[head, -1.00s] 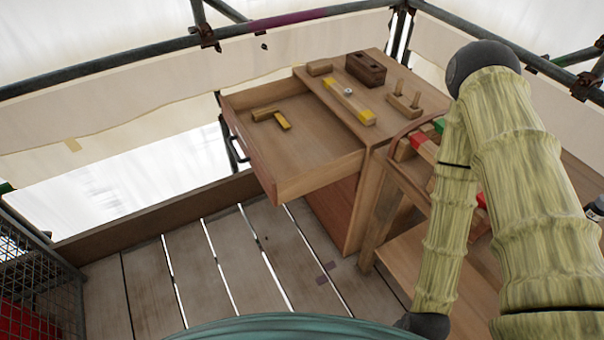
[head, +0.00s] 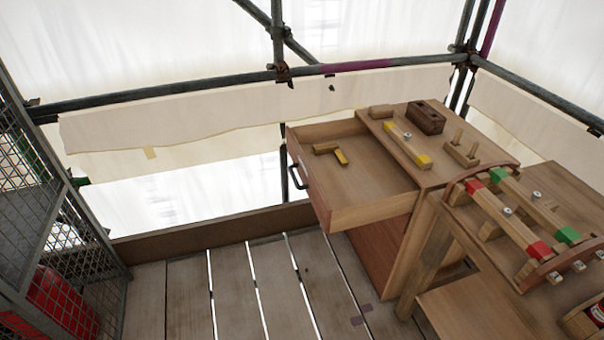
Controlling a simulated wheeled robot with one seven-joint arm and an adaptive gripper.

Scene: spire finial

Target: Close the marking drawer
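The marking drawer (head: 375,212) is pulled well out of the wooden cabinet (head: 462,178), toward the left. Its dark bar handle (head: 297,176) is on the front panel at the left end. A yellow-and-wood T-shaped tool (head: 331,151) lies inside the drawer near its far side. The rest of the drawer floor is bare. My gripper and arm are not in the head view now.
The cabinet top holds a yellow-ended bar (head: 408,144), a dark block (head: 426,117) and a pegged block (head: 461,150). A bench with red and green-ended bars (head: 507,221) adjoins at right. A mesh cage (head: 65,240) stands left. Plank floor (head: 240,290) before the drawer is clear.

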